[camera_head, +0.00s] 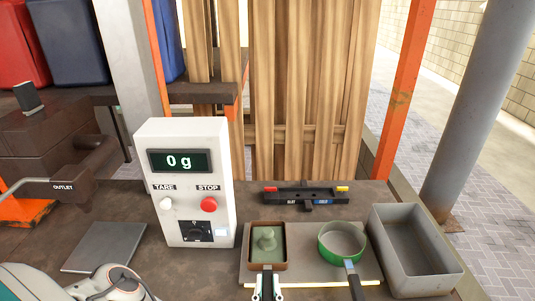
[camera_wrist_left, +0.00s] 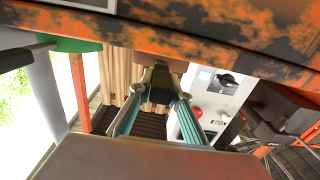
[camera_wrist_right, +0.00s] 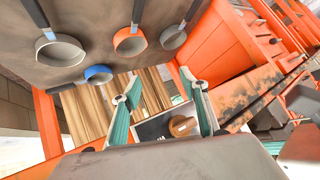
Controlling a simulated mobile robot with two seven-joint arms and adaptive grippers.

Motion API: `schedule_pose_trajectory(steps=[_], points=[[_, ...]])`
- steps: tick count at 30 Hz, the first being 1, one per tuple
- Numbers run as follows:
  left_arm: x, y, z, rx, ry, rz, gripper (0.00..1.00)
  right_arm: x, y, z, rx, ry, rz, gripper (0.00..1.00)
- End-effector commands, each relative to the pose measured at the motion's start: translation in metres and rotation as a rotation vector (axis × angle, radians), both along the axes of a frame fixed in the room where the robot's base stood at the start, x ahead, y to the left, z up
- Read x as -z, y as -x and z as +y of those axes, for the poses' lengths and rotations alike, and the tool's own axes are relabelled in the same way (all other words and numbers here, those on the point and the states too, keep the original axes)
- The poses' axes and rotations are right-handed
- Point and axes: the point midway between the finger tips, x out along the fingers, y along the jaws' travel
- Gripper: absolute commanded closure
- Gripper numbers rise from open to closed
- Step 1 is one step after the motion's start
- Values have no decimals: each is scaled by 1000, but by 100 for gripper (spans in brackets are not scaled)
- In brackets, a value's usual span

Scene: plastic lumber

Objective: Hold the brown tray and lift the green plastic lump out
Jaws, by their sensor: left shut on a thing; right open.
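The brown tray (camera_head: 268,267) is a small rectangular pan on the work board in the head view. The green plastic lump (camera_head: 267,241) sits inside it, with a rounded knob standing up in the middle. My left gripper (camera_head: 266,284) is at the near side of the tray, shut on its dark handle. The left wrist view shows the dark handle (camera_wrist_left: 160,85) between the teal fingers. My right gripper (camera_wrist_right: 163,97) is open and empty in the right wrist view, away from the tray. It does not show in the head view.
A green pan (camera_head: 340,242) with a dark handle stands right of the tray. A grey bin (camera_head: 414,250) is farther right. A dark bar tool (camera_head: 306,195) lies behind the tray.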

Motion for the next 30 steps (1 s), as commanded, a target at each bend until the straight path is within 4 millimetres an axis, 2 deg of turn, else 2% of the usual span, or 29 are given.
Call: schedule_pose_trajectory(steps=[4,8,11,17,19,21,30], points=[[0,0,0,0,0,1,100,-4,13,6,-107,-31,152,56],[0,0,0,0,0,1,100,-4,36,-4,-175,-26,317,56],[0,0,0,0,0,1,100,-4,55,-23,-205,-4,453,56],[0,0,0,0,0,1,100,-16,97,-83,-210,65,739,56],[0,0,0,0,0,1,100,-28,109,-99,-217,86,822,56],[0,0,0,0,0,1,100,-45,115,-104,-256,103,865,56],[0,0,0,0,0,1,100,-132,119,-68,-683,204,745,56]])
